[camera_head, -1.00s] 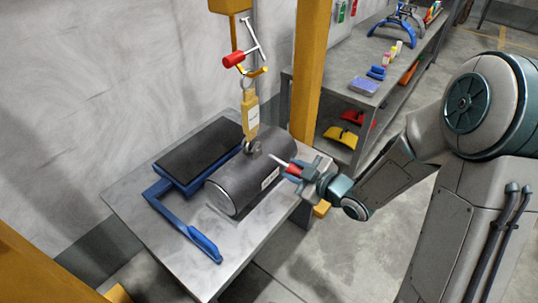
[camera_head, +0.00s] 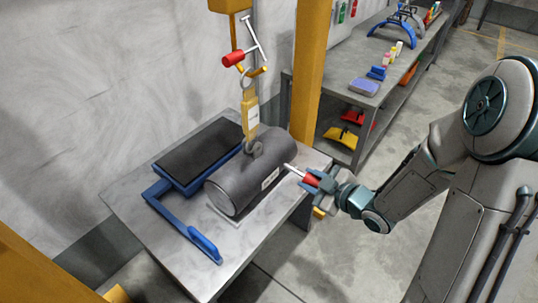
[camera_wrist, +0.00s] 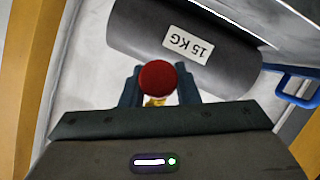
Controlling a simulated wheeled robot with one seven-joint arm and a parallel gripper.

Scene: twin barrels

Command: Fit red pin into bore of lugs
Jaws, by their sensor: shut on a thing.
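The red pin (camera_head: 312,180) has a red head and a thin silver shank that points up and left towards the barrel. My gripper (camera_head: 318,183) is shut on its red head, just right of the grey barrel (camera_head: 248,180). In the wrist view the round red end of the pin (camera_wrist: 157,76) shows between my two fingers (camera_wrist: 158,92), with the barrel labelled 15 KG (camera_wrist: 185,42) beyond. A yellow hoist hook (camera_head: 251,125) meets an eye on top of the barrel. I cannot clearly make out the bore of the lugs.
The barrel lies on a grey table (camera_head: 150,215) beside a blue-framed black pad (camera_head: 200,157) and a blue handle (camera_head: 205,245). Another red piece with a silver T-bar (camera_head: 234,60) hangs above. A yellow post (camera_head: 308,70) and a shelf (camera_head: 345,92) stand behind.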

